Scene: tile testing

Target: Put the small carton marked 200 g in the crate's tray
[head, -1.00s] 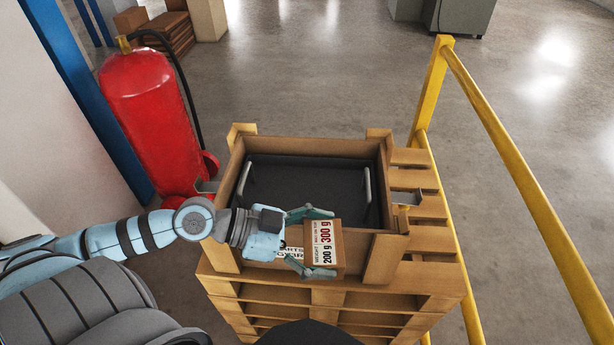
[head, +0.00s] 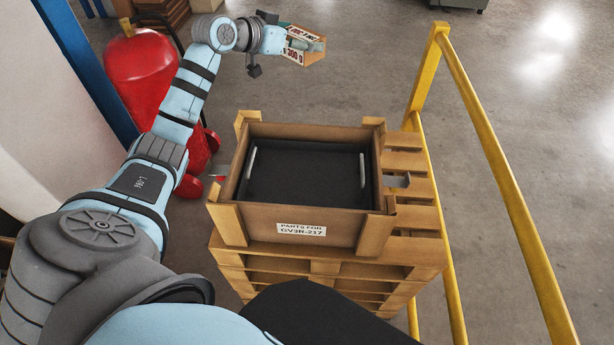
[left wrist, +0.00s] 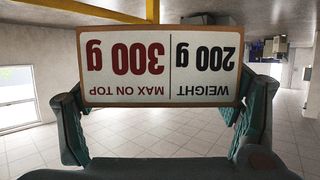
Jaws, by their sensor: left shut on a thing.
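The small carton (head: 305,47) is brown with a white label. In the left wrist view the carton (left wrist: 160,55) shows upside-down print reading "WEIGHT 200 g" and "MAX ON TOP 300 g". My left gripper (head: 296,44) is shut on the carton, with a finger on each side of it. It holds the carton up beyond the far side of the crate, apart from it. The wooden crate (head: 300,231) has a label "PARTS FOR GV3R-217". The dark tray (head: 305,183) inside it has two light handles and looks empty. My right gripper is not in view.
The crate stands on stacked pallets (head: 325,268). A red fire extinguisher (head: 140,72) stands at the left, behind my left arm. A yellow railing (head: 500,170) runs along the right. Open floor lies beyond the crate.

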